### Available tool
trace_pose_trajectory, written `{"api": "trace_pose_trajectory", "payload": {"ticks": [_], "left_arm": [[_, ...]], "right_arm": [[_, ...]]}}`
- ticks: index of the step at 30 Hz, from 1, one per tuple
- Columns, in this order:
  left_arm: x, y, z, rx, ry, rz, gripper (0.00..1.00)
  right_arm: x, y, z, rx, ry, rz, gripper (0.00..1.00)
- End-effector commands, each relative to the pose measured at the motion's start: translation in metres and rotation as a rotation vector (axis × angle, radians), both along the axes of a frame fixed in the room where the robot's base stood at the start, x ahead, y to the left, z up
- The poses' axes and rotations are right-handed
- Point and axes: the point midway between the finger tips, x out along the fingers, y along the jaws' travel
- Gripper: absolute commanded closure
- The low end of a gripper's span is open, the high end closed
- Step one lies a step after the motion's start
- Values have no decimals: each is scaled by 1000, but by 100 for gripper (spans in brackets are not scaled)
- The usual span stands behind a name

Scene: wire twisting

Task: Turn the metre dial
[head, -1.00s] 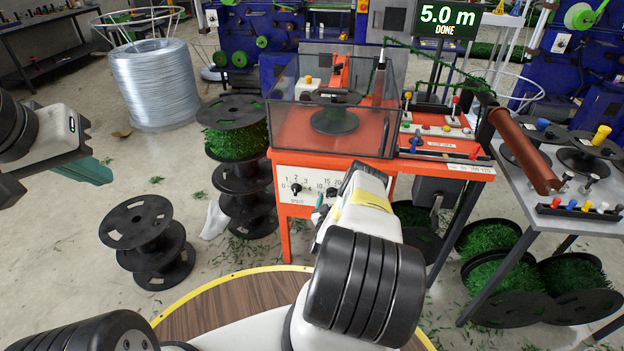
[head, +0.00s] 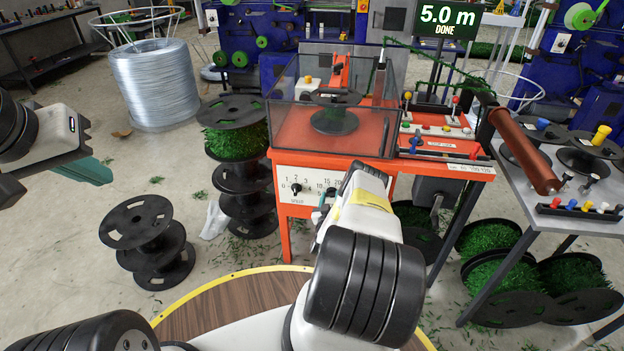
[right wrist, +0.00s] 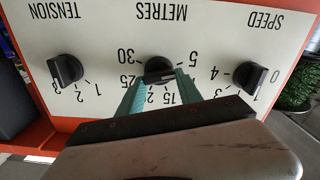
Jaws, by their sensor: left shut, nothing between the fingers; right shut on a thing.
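The metre dial is a black knob (right wrist: 160,70) in the middle of a white panel, seen upside down in the right wrist view, with a scale from 5 to 30 around it. My right gripper (right wrist: 163,80) is shut on this knob, a teal finger at either side. Its exact setting is hard to read. In the head view my right wrist hides most of the knob, and the gripper (head: 322,214) is at the panel. My left gripper (head: 95,172) is shut and empty, in the air at the far left.
Speed (right wrist: 252,77) and tension (right wrist: 66,70) knobs flank the dial. A display (head: 446,20) reads 5.0 m DONE. A clear-covered spool (head: 335,122) sits on the orange machine. Stacked spools (head: 150,240) stand on the floor at left; a side table (head: 545,200) stands right.

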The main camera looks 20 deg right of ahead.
Motion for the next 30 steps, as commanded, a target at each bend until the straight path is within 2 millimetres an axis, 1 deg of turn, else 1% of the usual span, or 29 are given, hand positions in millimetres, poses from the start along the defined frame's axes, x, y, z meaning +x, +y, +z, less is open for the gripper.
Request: {"api": "trace_pose_trajectory", "payload": {"ticks": [30], "left_arm": [[0, 0, 0, 0, 0, 0, 100]], "right_arm": [[-4, -5, -2, 800, -490, -2, 99]]}}
